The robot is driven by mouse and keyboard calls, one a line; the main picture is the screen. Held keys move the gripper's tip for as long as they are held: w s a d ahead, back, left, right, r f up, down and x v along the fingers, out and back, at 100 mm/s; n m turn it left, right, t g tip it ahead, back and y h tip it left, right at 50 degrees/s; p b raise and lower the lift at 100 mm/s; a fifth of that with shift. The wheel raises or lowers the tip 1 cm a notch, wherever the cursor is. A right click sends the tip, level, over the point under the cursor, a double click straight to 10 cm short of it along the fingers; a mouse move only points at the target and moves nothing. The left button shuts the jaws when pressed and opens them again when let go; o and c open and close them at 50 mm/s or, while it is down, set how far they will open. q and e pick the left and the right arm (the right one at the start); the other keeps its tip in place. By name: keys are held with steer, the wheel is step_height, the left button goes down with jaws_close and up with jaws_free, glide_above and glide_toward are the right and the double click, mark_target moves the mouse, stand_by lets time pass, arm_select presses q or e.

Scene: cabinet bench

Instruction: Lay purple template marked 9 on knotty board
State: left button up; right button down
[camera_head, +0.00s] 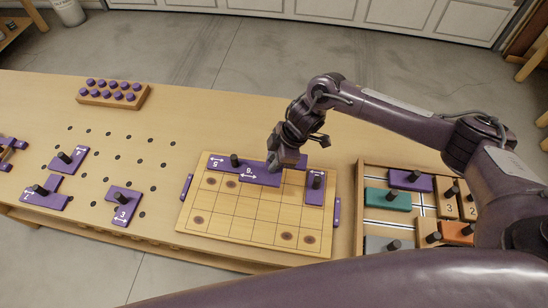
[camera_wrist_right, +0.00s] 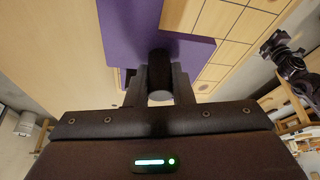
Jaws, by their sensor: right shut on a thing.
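The purple template marked 9 (camera_head: 262,178) is over the back middle of the knotty board (camera_head: 215,222), between two other purple pieces. My right gripper (camera_head: 285,160) is shut on its black knob, which shows in the right wrist view (camera_wrist_right: 160,75) between the fingers; the purple plate (camera_wrist_right: 130,30) spreads beyond them. I cannot tell whether the plate touches the board. The board has a square grid and several dark knots. Template 5 (camera_head: 218,162) lies at its back left, another purple template (camera_head: 314,195) at its right. A dark arm part, perhaps my left gripper (camera_wrist_right: 285,55), shows in the wrist view.
Purple templates 2 (camera_head: 48,200), 3 (camera_head: 122,212) and 4 (camera_head: 70,157) lie on the holed bench at left. A wooden block with purple pegs (camera_head: 114,94) stands behind. A divided tray (camera_head: 362,215) with coloured pieces is right of the board.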

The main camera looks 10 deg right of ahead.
step_height(320, 180, down, 6)
steer(key=b, duration=0.3)
steer(key=shift+b, duration=0.3)
stand_by(0.4)
steer(key=shift+f, duration=0.4)
stand_by(1.1)
steer(key=shift+f, duration=0.15)
stand_by(0.3)
steer(key=shift+f, duration=0.4)
steer(key=shift+f, duration=0.15)
stand_by(0.5)
stand_by(0.7)
